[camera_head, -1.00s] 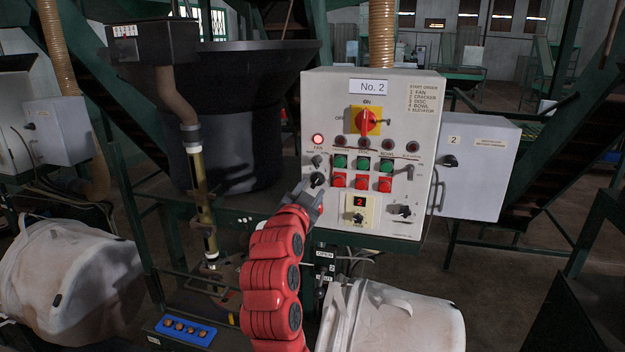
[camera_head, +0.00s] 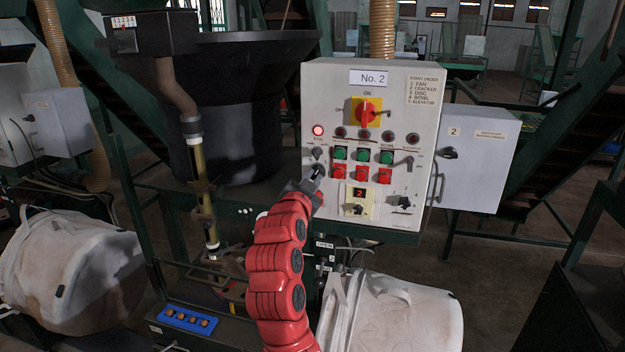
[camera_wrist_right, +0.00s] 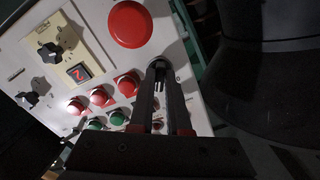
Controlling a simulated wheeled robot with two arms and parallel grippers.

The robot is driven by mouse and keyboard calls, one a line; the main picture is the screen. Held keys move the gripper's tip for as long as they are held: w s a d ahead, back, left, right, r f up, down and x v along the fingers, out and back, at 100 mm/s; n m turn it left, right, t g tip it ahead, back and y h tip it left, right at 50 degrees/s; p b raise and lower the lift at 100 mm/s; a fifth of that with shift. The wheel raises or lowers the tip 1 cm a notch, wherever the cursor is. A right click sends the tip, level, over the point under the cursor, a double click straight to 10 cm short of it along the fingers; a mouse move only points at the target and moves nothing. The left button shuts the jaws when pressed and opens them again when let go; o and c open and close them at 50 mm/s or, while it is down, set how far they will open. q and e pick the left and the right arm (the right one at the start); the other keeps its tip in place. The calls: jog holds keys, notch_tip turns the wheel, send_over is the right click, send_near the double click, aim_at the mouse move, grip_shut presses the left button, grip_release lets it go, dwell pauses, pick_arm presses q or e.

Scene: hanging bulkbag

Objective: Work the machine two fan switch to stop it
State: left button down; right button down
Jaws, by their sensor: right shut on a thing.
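The No. 2 machine's grey control panel (camera_head: 395,95) faces me, with a lit red FAN lamp (camera_head: 318,130) at its left. My left gripper is out of view.
A large red button (camera_wrist_right: 130,23) sits close to the fingers. Green and red push buttons (camera_head: 363,173) and a red-yellow main switch (camera_head: 368,112) are to the right. A black bowl (camera_head: 235,110) stands left of the panel; a white bulk bag (camera_head: 400,315) is below.

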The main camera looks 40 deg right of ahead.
jog(key=n+b, duration=0.2)
jog(key=n, duration=0.1)
jog(key=shift+f+b, duration=0.2)
jog(key=shift+b, duration=0.2)
jog(key=shift+n+b, duration=0.5)
jog(key=shift+n, duration=0.4)
jog(key=shift+n+b, duration=0.3)
jog(key=shift+n, duration=0.6)
jog(key=n, duration=0.2)
jog(key=shift+s+r+n, duration=0.1)
jog(key=shift+n, duration=1.6)
